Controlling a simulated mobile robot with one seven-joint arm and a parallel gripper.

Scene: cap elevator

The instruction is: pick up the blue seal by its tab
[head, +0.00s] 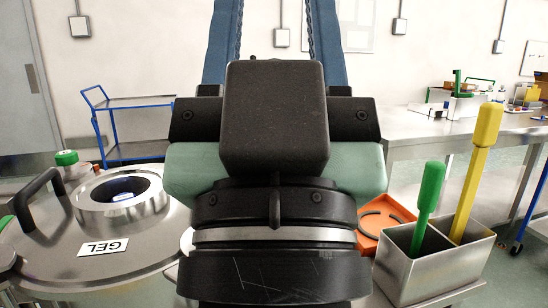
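A small blue-and-white piece (122,197) shows inside the raised steel ring (92,206) on the round metal lid at the left. It may be the blue seal; its tab cannot be made out at this size. My gripper (276,10) is in the middle of the view, seen from behind. Its two blue, ribbed fingers point up and away, with a wide gap between them. Their tips run out of the top of the frame.
A steel holder (428,274) with green and yellow handled tools and an orange tray (398,213) are at right. A blue cart (130,125) stands behind.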

